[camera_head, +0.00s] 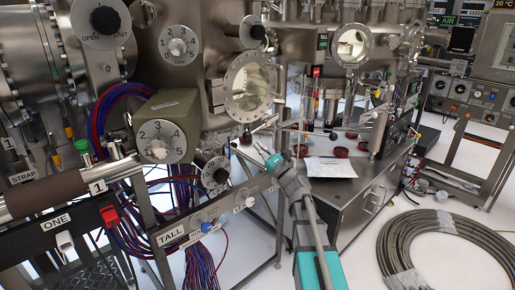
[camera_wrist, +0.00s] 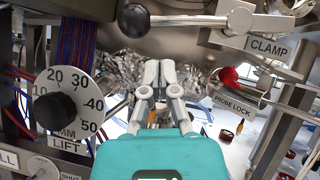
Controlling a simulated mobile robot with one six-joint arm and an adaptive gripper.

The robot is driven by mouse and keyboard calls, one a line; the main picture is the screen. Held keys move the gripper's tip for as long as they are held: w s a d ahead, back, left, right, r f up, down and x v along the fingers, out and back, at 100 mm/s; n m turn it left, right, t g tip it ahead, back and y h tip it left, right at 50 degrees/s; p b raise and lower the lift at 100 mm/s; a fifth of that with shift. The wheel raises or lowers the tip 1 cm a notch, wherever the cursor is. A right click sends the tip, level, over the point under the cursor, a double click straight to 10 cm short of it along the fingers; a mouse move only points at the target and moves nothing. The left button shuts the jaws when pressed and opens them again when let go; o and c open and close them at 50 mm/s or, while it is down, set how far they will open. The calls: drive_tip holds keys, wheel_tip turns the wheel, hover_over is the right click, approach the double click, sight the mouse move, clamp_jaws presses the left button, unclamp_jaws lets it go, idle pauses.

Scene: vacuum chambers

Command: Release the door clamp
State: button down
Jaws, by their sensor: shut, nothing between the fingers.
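The door clamp is a metal lever with a black ball knob (camera_wrist: 133,20) at its left end. Its rod runs right to a metal hub (camera_wrist: 240,18) above the CLAMP label (camera_wrist: 268,46), at the top of the wrist view. In the head view a dark ball (camera_head: 246,138), apparently this knob, shows just left of my gripper (camera_head: 262,151). My gripper (camera_wrist: 158,68) is shut and empty in the wrist view. Its fingertips appear below the lever rod, right of the knob. I cannot tell the depth gap between them; no contact is clear.
A red knob (camera_wrist: 228,76) marked PROBE LOCK is right of my fingers. The LIFT dial (camera_wrist: 62,105) is at left. A round window flange (camera_head: 249,85) is above my gripper in the head view. A bench with paper (camera_head: 331,167) is at right; coiled hose (camera_head: 440,250) lies on the floor.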

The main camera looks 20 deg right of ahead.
drive_tip(key=b+v, duration=0.5)
drive_tip(key=v, duration=0.5)
drive_tip(key=shift+s+f, duration=0.2)
drive_tip(key=shift+f, duration=0.1)
